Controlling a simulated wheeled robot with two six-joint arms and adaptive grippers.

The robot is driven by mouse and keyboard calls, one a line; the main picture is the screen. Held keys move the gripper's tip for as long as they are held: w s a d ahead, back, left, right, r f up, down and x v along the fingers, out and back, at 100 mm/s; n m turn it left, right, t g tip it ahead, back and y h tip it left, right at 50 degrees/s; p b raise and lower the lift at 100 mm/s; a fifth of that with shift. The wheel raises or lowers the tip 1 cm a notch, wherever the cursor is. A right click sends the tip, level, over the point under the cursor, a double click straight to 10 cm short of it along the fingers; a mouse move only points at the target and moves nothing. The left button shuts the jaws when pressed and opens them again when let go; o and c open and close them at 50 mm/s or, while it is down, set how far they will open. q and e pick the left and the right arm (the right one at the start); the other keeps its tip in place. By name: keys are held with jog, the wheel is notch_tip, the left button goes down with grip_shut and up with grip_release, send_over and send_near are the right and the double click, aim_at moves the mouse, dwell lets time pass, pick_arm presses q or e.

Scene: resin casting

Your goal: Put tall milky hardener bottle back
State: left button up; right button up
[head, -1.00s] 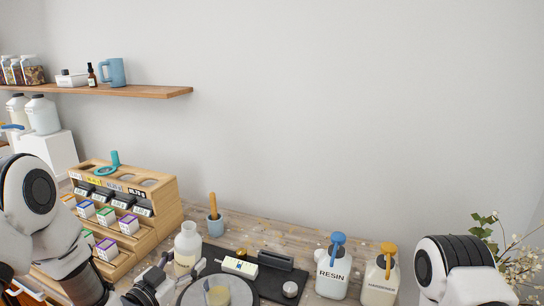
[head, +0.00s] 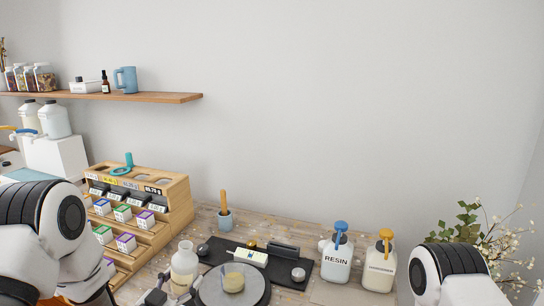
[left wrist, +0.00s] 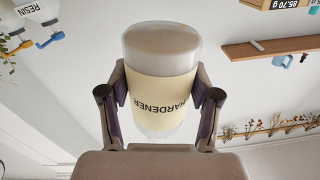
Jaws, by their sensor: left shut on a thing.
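The tall milky hardener bottle (head: 184,268) stands upright in the head view, left of a round grey plate. In the left wrist view the bottle (left wrist: 160,88) fills the middle, with its cream HARDENER label upside down. My left gripper (head: 168,295) is shut on it, with one finger on each side of the label. In the head view the gripper is mostly cut off by the bottom edge. I cannot tell whether the bottle's base touches the table. My right arm shows at the lower right, but its gripper is out of view.
The round plate (head: 212,297) bears a cup (head: 233,278). RESIN (head: 337,262) and HARDENER (head: 380,268) pump bottles stand right. A stepped wooden rack (head: 180,195) is left. Two large jugs (head: 55,120) stand on a white block (head: 62,158). A wooden shelf (head: 150,97) is above.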

pick_arm(q)
jog(key=s+f+n+y, duration=0.1)
jog(key=f, duration=0.1)
jog(key=s+f+n+y, duration=0.1)
jog(key=f+y, duration=0.1)
jog(key=f, duration=0.1)
jog(key=d+f+n+t+y, duration=0.1)
jog(key=f+y, duration=0.1)
jog(key=shift+s+d+f, duration=0.1)
jog(key=shift+s+f, duration=0.1)
jog(key=shift+s, duration=0.2)
jog(key=shift+s+f+n+y, duration=0.15)
jog(key=shift+s+n+y, duration=0.2)
jog(key=shift+n+y, duration=0.05)
